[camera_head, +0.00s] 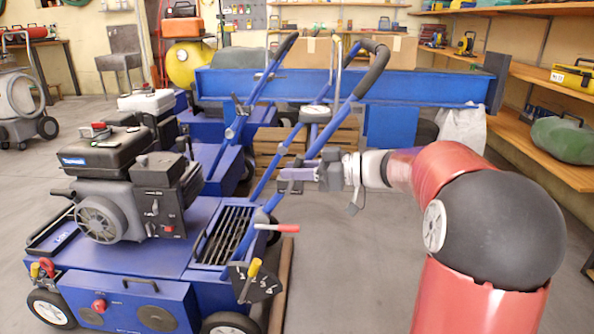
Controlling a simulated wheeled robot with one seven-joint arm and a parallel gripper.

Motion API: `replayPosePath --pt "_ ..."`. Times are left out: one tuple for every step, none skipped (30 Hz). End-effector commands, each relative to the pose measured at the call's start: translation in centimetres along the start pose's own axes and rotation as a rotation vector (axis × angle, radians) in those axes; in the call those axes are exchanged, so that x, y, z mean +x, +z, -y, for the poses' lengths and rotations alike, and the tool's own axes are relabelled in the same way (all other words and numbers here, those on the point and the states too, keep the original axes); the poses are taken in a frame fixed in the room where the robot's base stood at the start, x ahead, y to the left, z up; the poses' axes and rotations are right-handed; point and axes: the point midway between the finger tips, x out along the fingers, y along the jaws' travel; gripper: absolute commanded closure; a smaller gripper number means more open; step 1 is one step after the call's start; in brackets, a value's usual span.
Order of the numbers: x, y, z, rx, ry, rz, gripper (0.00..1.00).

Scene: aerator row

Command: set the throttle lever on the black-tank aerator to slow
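The black-tank aerator (150,240) stands at the left front, blue, with a black tank (105,150) on its engine. Its blue handlebars rise to the upper right. A small dark lever (240,106) sits on the left bar. A red-handled lever (272,226) and a yellow-handled lever (250,276) are low on the deck's right side, the yellow one by a black numbered plate (262,284). I cannot tell which lever is the throttle; no slow mark is readable. My gripper (284,181) is by the right handlebar, apart from these levers. Its finger gap is unclear.
A white-tank aerator (146,102) stands close behind. A round gauge (316,113) is on the handlebar above my gripper. Wooden crates (275,150) and a blue bench (420,86) are behind. Shelves (545,145) line the right wall. Floor is open around my arm.

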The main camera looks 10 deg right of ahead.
Motion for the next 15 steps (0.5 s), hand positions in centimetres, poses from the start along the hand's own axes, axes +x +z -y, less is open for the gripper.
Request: replayPosePath --pt "0.0 0.0 0.0 0.000 0.000 0.000 0.73" --pt "0.0 0.0 0.0 0.000 0.000 0.000 0.73" --pt "0.0 0.0 0.0 0.000 0.000 -0.001 0.73" --pt "0.0 0.0 0.0 0.000 0.000 -0.001 0.73" --pt "0.0 0.0 0.0 0.000 0.000 -0.001 0.73" --pt "-0.2 0.0 0.0 0.000 0.001 -0.001 0.73" --pt "-0.4 0.0 0.0 0.000 0.001 -0.001 0.73" --pt "-0.6 0.0 -0.1 0.000 0.002 -0.001 0.73" --pt "-1.1 0.0 -0.1 -0.001 0.003 -0.001 0.73" --pt "-1.5 0.0 -0.1 -0.001 0.003 -0.001 0.73" --pt "-2.0 0.0 -0.1 -0.001 0.004 -0.001 0.73" --pt "-2.7 0.0 -0.1 -0.001 0.005 -0.001 0.73" --pt "-3.3 0.0 -0.1 -0.001 0.004 -0.001 0.73" --pt "-3.8 0.0 -0.1 -0.001 0.005 -0.001 0.73" --pt "-4.5 0.0 -0.1 -0.001 0.004 0.000 0.73"
